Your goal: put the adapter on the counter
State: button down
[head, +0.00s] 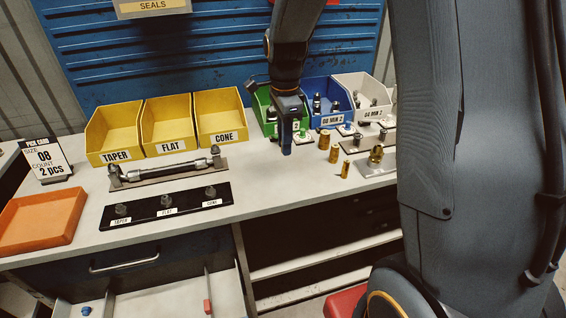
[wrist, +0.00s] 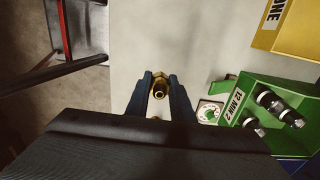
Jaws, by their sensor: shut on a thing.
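My gripper (head: 287,150) is over the counter (head: 262,184), in front of the green bin, with its fingers pointing down. In the wrist view the fingers are shut on a brass adapter (wrist: 159,91) with a round open end facing the camera. The adapter is hidden behind the fingers in the head view. I cannot tell whether it touches the counter. The bare grey counter surface also shows around the fingers in the wrist view (wrist: 165,45).
Brass fittings (head: 334,154) stand on the counter just right of my gripper. Green (head: 265,122), blue (head: 341,117) and white bins stand behind. Yellow bins (head: 170,143), a black rack (head: 188,206) and an orange tray (head: 45,238) are left. Counter left of the gripper is partly clear.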

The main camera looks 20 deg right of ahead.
aim_at(285, 173)
jog(key=shift+f+p, duration=0.9)
jog(key=shift+f, duration=3)
jog(key=c, duration=1.5)
grip_release()
jog(key=shift+f, duration=0.1)
jog(key=shift+c, duration=0.2)
notch_tip(285, 173, up, 12)
jog(key=b, duration=0.3)
jog(key=shift+s+n, duration=0.3)
jog(key=shift+s, duration=0.1)
jog(key=s+f+n, duration=0.2)
jog(key=s+n, duration=0.6)
jog(key=s+f+n+t, duration=0.1)
jog(key=s+f+n, duration=0.2)
jog(key=s+n, duration=0.5)
jog(key=shift+s+n, duration=0.25)
jog(key=shift+n, duration=0.45)
